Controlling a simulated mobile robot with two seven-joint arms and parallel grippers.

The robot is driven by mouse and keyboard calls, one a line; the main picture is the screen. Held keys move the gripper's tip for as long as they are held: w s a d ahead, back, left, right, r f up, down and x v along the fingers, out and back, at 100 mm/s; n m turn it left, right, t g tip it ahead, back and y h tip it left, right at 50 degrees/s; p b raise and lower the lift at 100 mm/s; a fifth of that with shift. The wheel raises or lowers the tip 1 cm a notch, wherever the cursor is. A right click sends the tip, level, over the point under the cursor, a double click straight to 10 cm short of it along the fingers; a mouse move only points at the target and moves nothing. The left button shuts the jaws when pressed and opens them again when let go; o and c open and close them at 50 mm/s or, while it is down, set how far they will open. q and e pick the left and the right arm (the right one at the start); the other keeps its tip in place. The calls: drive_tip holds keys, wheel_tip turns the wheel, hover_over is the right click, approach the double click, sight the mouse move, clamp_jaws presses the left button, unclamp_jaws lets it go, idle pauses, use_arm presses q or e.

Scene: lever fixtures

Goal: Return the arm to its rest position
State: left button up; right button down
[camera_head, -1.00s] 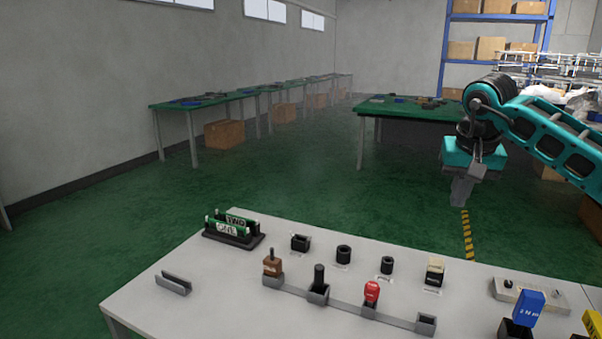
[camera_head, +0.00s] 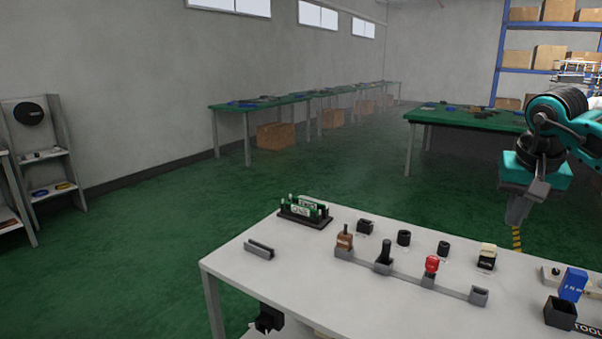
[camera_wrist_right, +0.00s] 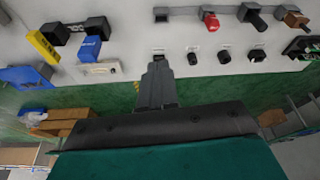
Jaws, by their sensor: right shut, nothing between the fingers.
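My right arm (camera_head: 560,125) comes in from the right edge in the head view. My right gripper (camera_head: 517,210) is shut and empty, pointing down in the air around the far right edge of the white table (camera_head: 300,306). In the right wrist view the shut fingers (camera_wrist_right: 157,85) point toward the table edge. They appear apart from the fixtures, and no object is held. My left arm and gripper are not in view.
A green table (camera_head: 465,116) and a shelf rack (camera_head: 550,45) stand behind. Green floor (camera_head: 150,250) is open at left.

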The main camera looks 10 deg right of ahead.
drive_tip(key=w+a+f+m+y, duration=0.15)
drive_tip(key=a+f+y, duration=0.5)
drive_tip(key=a, duration=0.75)
drive_tip(key=s+a+f+m+t+y+p, duration=0.1)
drive_tip(key=s+a+f+m+y, duration=0.15)
drive_tip(key=a+m+y, duration=0.7)
drive_tip(key=s+a+f+m+t+y+p, duration=0.1)
drive_tip(key=s+a+m+y, duration=0.35)
drive_tip(key=a, duration=0.95)
drive_tip(key=d+f+m+t+h, duration=0.3)
drive_tip(key=f+m+t+h, duration=0.25)
drive_tip(key=m, duration=1.05)
drive_tip(key=d+f+m+t+h, duration=0.35)
drive_tip(key=m+t+h, duration=0.2)
drive_tip(key=m, duration=0.95)
drive_tip(key=s+d+f+m+g+h, duration=0.2)
drive_tip(key=s+f+m, duration=0.5)
drive_tip(key=m, duration=0.1)
drive_tip(key=s+d+f+m+g+h+p, duration=0.1)
drive_tip(key=s+d+f+m+g+h, duration=0.2)
drive_tip(key=s+f+m, duration=0.4)
drive_tip(key=shift+f+m+h, duration=0.35)
drive_tip(key=shift+f+m, duration=0.35)
drive_tip(key=shift+m, duration=0.05)
